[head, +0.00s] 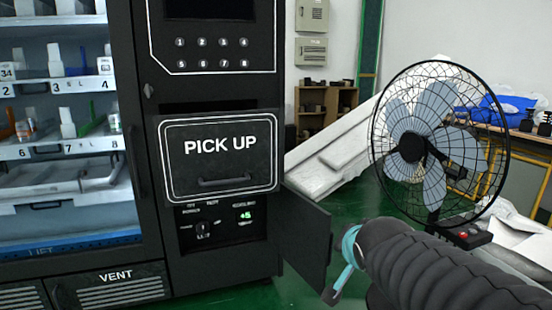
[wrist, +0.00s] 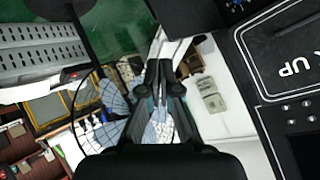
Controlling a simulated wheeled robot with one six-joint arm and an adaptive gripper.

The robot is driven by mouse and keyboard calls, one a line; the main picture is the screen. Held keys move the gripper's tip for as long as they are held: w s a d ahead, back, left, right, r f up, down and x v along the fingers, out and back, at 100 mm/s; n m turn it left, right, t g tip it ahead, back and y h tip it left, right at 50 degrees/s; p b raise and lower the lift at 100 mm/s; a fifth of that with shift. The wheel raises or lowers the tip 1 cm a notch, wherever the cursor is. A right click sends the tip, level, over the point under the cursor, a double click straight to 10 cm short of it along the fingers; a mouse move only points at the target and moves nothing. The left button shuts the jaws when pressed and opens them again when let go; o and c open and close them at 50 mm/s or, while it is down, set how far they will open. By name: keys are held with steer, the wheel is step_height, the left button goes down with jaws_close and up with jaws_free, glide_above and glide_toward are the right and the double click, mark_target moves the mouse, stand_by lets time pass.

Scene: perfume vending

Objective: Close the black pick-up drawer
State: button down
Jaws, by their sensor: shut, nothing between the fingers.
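The black pick-up drawer (head: 222,178) is on the front of the vending machine, with a white outline, "PICK UP" lettering and a handle slot low on its face. It appears to stand out from the machine, with a dark gap above it. It also shows at the right edge of the wrist view (wrist: 275,72), partly cut off. My gripper (wrist: 165,68) is shut and empty in the wrist view, apart from the drawer and to its left.
Below the drawer, a small black door (head: 306,238) hangs open beside a control panel (head: 216,222). A standing fan (head: 412,147) is right of the machine, behind my arm. A keypad (head: 212,52) is above the drawer. Green floor shows between machine and fan.

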steer(key=w+a+r+m+t+y, duration=0.1)
steer(key=w+r+m+t, duration=0.1)
steer(key=w, duration=0.4)
steer(key=w+a+r+m+t+y, duration=0.1)
steer(key=w+a+r+m+t, duration=0.15)
steer(key=w, duration=0.35)
steer(key=m+t+y, duration=0.2)
steer(key=m+y, duration=0.1)
steer(key=y, duration=0.1)
glide_toward(274, 154)
steer(key=x, duration=0.7)
steer(key=shift+w+f, duration=0.1)
steer(key=shift+w, duration=0.1)
